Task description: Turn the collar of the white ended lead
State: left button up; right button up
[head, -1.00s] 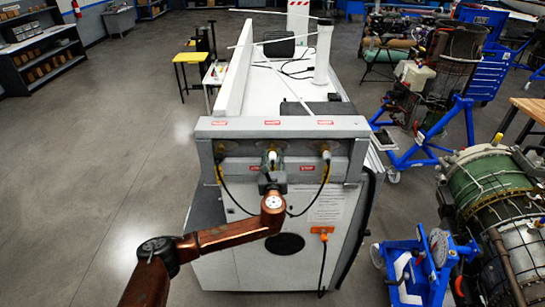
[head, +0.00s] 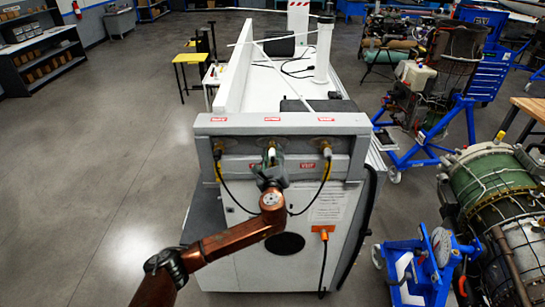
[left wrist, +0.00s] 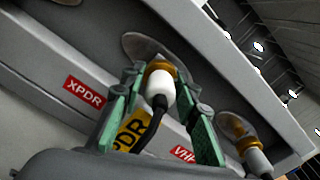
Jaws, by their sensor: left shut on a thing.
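The white ended lead (head: 271,153) is at the middle socket of the grey panel (head: 237,165) on the end of the white cart. In the left wrist view its white end (left wrist: 160,88) sits below a gold collar (left wrist: 162,67) against the panel's round plate. My left gripper (left wrist: 159,72) has its green fingers on either side of the collar and is shut on it. It also shows in the head view (head: 271,166), reaching up from below. A dark cable with a yellow tag (left wrist: 133,130) hangs between the fingers. My right gripper is in neither view.
The right one (left wrist: 243,138) is just beyond a finger in the left wrist view. An orange plug (head: 323,232) is lower on the cart. Floor to the left is clear.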

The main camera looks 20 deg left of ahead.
pick_arm(q)
jog(key=n+b, duration=0.1)
jog(key=n, duration=0.2)
jog(key=n+b, duration=0.2)
jog(key=shift+f+n, duration=0.2)
jog(key=shift+n, duration=0.2)
jog(key=shift+r+n+b, duration=0.1)
jog(key=shift+n+b, duration=0.8)
jog(key=shift+n, duration=1.2)
jog(key=o, duration=1.2)
jog(key=shift+r, duration=0.1)
jog(key=v, duration=1.2)
